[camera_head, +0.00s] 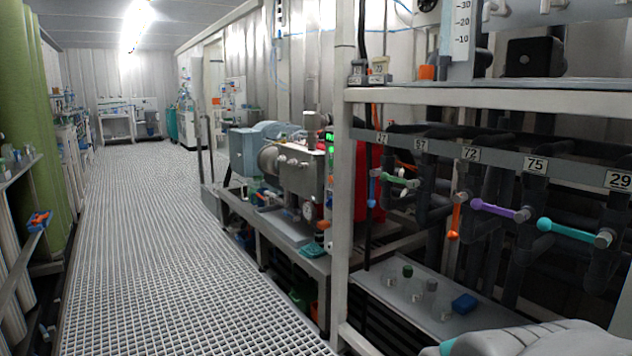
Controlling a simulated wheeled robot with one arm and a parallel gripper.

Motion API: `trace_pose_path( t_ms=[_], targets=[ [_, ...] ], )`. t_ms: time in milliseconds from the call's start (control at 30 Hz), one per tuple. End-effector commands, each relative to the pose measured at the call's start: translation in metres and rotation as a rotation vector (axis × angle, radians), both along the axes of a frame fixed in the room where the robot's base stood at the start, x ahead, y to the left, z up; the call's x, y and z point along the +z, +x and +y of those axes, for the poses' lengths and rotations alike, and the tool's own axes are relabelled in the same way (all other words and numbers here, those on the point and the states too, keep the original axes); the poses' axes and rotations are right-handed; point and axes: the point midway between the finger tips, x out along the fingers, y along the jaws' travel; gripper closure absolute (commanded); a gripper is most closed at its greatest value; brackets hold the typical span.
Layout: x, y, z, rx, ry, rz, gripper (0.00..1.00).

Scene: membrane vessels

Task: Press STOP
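No STOP label can be read in the head view. A small dark panel with a lit green display (330,138) and small red spots stands on the pump unit near the middle, just left of the rack post. Any button on it is too small to tell apart. A pale grey rounded part, probably of my arm, with a teal edge, enters at the bottom right, well apart from the panel. My gripper's fingers do not show.
A pipe rack (340,200) fills the right side, with numbered tags and a purple valve handle (495,210), a teal handle (570,231) and an orange handle (455,220). A grating walkway (160,230) runs clear to the back. A green column (35,130) stands left.

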Motion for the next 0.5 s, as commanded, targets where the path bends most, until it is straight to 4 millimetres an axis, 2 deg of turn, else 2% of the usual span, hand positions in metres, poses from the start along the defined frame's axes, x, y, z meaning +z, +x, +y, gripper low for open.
trace_pose_path(
  t_ms=[33,267,500],
  targets=[
    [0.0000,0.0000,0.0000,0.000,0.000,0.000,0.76],
    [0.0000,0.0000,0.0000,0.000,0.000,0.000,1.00],
    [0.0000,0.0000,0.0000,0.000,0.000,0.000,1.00]
  ],
)
